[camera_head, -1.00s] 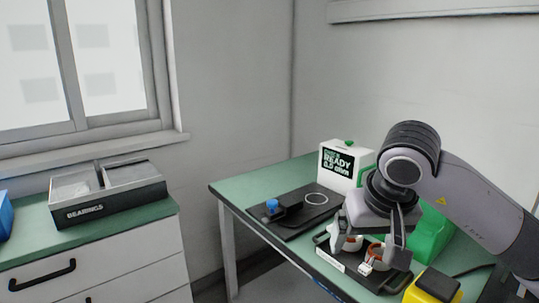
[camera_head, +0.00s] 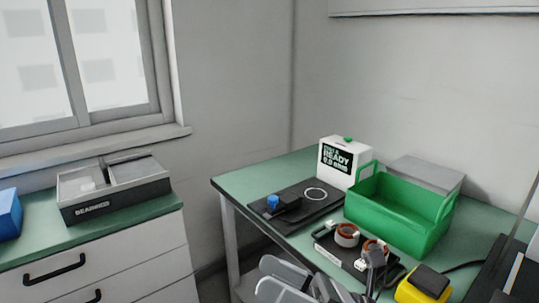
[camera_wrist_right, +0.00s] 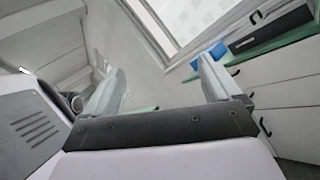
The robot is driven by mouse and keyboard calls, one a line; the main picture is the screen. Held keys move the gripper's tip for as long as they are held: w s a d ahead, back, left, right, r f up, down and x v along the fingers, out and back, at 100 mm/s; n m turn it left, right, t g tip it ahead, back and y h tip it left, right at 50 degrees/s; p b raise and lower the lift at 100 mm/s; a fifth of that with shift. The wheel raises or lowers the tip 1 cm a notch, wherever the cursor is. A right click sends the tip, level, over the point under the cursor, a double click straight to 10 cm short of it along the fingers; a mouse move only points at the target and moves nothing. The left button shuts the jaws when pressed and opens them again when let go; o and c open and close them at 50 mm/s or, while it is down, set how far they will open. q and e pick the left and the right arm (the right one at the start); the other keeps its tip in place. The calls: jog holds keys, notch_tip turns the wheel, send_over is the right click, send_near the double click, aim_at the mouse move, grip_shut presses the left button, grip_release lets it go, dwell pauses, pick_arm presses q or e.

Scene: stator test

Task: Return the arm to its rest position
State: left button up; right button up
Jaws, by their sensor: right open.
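My right gripper (camera_head: 325,282) is at the bottom edge of the head view, in front of the work table (camera_head: 235,190) and partly cut off by the frame. In the right wrist view the two fingers of the right gripper (camera_wrist_right: 162,82) stand wide apart with nothing between them. Beyond them are the wall, the window and the drawer cabinet. My left gripper is in neither view. Two copper-wound stators (camera_head: 346,236) sit on a small black tray (camera_head: 336,252); the gripper partly overlaps the tray's near side in the picture.
A green bin (camera_head: 398,215), a white tester (camera_head: 340,160) reading READY, a black mat (camera_head: 290,219) and a yellow box with a black top (camera_head: 425,283) are on the table. A bearings box (camera_head: 112,200) and a blue box (camera_head: 8,214) stand on the left cabinet (camera_head: 110,257).

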jog(key=w+d+f+m+t+h+p, duration=0.1)
jog(key=d+f+m+t+h, duration=0.6)
jog(key=m, duration=0.9)
jog(key=w+d+f+m+t+h+p, duration=0.1)
jog(key=d+f+m+t+h, duration=0.6)
jog(key=m, duration=0.8)
jog(key=s+d+f+m+g+h, duration=0.2)
jog(key=s+f+m+g+h, duration=0.1)
jog(key=s+f+m, duration=0.3)
jog(key=s+d+f+m+g+h+p, duration=0.1)
jog(key=s+f+m+g, duration=0.4)
jog(key=f, duration=0.5)
jog(key=shift+s+d+f+m+g+h, duration=0.2)
jog(key=shift+s+d+m+g+h, duration=0.25)
jog(key=shift+s+d+h, duration=0.45)
jog(key=shift+w+d, duration=0.1)
jog(key=shift+w, duration=0.05)
